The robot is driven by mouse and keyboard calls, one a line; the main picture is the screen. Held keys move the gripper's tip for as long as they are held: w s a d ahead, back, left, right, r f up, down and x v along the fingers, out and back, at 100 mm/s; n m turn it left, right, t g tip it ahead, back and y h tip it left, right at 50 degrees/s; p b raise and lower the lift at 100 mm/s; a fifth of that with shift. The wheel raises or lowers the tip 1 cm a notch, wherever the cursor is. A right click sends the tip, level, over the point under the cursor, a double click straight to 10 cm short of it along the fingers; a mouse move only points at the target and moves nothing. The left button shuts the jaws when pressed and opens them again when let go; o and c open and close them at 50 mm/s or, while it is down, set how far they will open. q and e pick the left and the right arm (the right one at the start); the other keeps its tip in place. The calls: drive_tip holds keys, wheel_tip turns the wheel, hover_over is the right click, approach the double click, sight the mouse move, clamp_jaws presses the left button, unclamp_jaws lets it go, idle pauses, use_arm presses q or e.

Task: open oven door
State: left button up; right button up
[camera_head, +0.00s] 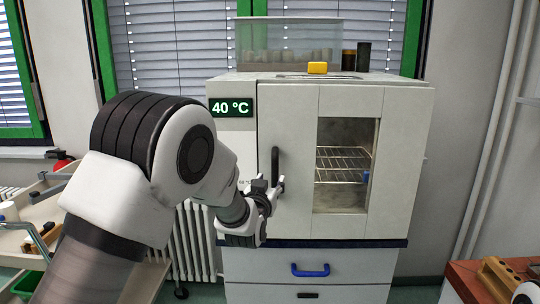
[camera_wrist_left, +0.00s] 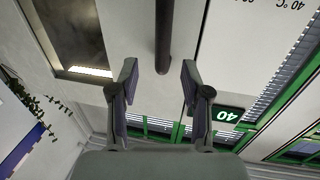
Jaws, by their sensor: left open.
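The white oven (camera_head: 232,160) stands on a drawer cabinet, and its door (camera_head: 290,120) is closed. The door has a window (camera_head: 342,190) with a wire rack behind it and a dark vertical handle (camera_head: 275,160) at its left edge. My left gripper (camera_head: 275,185) is open at the lower part of the handle. In the left wrist view the handle (camera_wrist_left: 162,38) runs down between the two open fingers of the gripper (camera_wrist_left: 158,78), with a gap on each side. Whether the fingertips reach past the bar is hard to tell.
A green display (camera_head: 232,107) reads 40 °C. A clear box (camera_head: 290,42), a yellow block (camera_head: 317,68) and dark bottles stand on top of the oven. A blue-handled drawer (camera_head: 310,270) is below. A wooden table (camera_head: 475,278) is at right, shelves at left.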

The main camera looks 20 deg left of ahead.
sight(274, 172)
use_arm(q)
drive_tip(key=w+p, duration=0.1)
drive_tip(key=w, duration=0.1)
drive_tip(key=w+p, duration=0.1)
drive_tip(key=w, duration=0.1)
drive_tip(key=w+a+p, duration=0.1)
drive_tip(key=w, duration=0.2)
drive_tip(key=shift+w+f, duration=0.1)
drive_tip(key=shift+w, duration=0.4)
drive_tip(key=shift+s, duration=0.1)
clamp_jaws()
